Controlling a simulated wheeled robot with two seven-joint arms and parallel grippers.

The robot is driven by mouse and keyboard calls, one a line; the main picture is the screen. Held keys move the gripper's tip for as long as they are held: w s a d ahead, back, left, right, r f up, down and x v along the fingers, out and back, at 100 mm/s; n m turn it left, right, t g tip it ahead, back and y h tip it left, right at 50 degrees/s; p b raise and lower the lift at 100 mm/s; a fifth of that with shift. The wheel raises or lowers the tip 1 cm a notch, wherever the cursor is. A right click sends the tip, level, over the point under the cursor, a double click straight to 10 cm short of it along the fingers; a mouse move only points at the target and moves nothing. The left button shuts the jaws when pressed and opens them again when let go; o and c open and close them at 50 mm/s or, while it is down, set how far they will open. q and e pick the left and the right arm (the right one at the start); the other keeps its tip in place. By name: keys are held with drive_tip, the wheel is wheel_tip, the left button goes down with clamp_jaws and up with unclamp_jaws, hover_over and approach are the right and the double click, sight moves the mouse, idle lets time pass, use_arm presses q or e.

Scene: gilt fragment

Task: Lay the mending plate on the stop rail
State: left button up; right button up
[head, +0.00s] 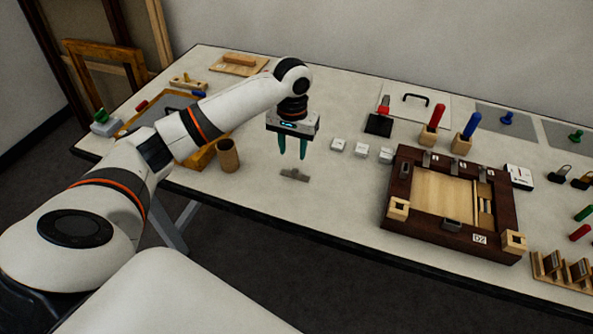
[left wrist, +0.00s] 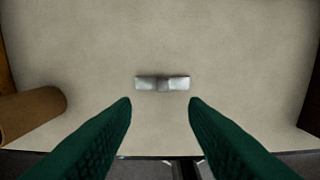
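A small grey metal piece, which looks like the mending plate (head: 295,175), lies flat on the table. In the left wrist view the plate (left wrist: 162,83) lies ahead of the fingertips, centred between them. My left gripper (head: 292,156) points down above the table near the plate, apart from it. Its green fingers (left wrist: 160,101) are spread and empty. A dark wooden frame (head: 394,181) with a pale panel and several metal clips stands to the right. I cannot tell which part is the stop rail. My right gripper is not in view.
A brown cardboard tube (head: 228,156) stands left of the plate. Several small white blocks (head: 361,150) sit between plate and frame. Red (head: 436,116) and blue (head: 471,126) handled tools stand in wooden holders behind the frame. The table is clear around the plate.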

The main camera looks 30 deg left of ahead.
sight(295, 170)
use_arm(q)
drive_tip(key=f, duration=0.5)
drive_tip(key=f+p, duration=0.1)
drive_tip(key=f, duration=0.1)
drive_tip(key=shift+w+f, duration=0.25)
drive_tip(key=shift+f, duration=0.05)
drive_tip(key=shift+d, duration=0.1)
drive_tip(key=shift+c, duration=0.6)
clamp_jaws()
